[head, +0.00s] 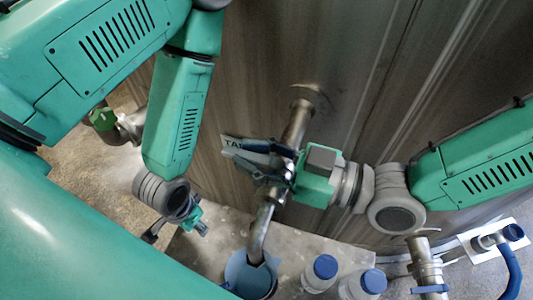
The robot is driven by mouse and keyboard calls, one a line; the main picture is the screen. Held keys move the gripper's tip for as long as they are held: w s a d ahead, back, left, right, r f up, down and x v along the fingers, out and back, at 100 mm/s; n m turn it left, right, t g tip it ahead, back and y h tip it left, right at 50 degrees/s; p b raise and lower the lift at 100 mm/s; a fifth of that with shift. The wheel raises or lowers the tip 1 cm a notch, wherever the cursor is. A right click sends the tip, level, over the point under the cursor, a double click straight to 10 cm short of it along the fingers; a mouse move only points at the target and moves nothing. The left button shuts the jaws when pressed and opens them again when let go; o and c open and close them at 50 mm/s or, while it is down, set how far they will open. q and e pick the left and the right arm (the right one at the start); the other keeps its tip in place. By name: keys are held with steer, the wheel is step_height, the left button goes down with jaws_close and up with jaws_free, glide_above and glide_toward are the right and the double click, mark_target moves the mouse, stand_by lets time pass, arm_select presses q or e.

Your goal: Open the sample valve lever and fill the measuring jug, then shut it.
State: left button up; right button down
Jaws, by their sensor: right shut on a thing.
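A metal sample pipe (295,125) comes out of the steel wall and bends down into a spout (260,232). The blue measuring jug (240,272) stands under the spout, whose end is at its mouth; I cannot see the liquid level. My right gripper (270,170) reaches in from the right and is shut at the valve on the pipe, on what seems to be the lever; its fingers hide much of it. A lettered tag (236,143) shows beside the fingers. My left gripper (177,232) hangs low, left of the jug and apart from it; its finger opening is unclear.
Two blue-capped bottles (325,267) (373,281) stand right of the jug on the pale ledge (205,262). Further right are a metal pipe fitting (425,265) and a blue hose (512,270). A green-capped fitting (103,120) is at the left. The steel wall (370,70) closes the back.

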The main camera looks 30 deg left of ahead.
mark_target(285, 164)
steer(key=shift+w+a+r, duration=0.1)
steer(key=shift+r, duration=0.1)
steer(key=c, duration=1.5)
jaws_free()
steer(key=shift+a, duration=0.1)
steer(key=shift+a+f, duration=0.15)
steer(key=shift+a, duration=0.3)
steer(key=d, duration=0.3)
steer(key=w+d, duration=0.1)
steer(key=d, duration=0.7)
steer(key=shift+w+d, duration=0.15)
steer(key=shift+w, duration=0.05)
steer(key=shift+d, duration=0.5)
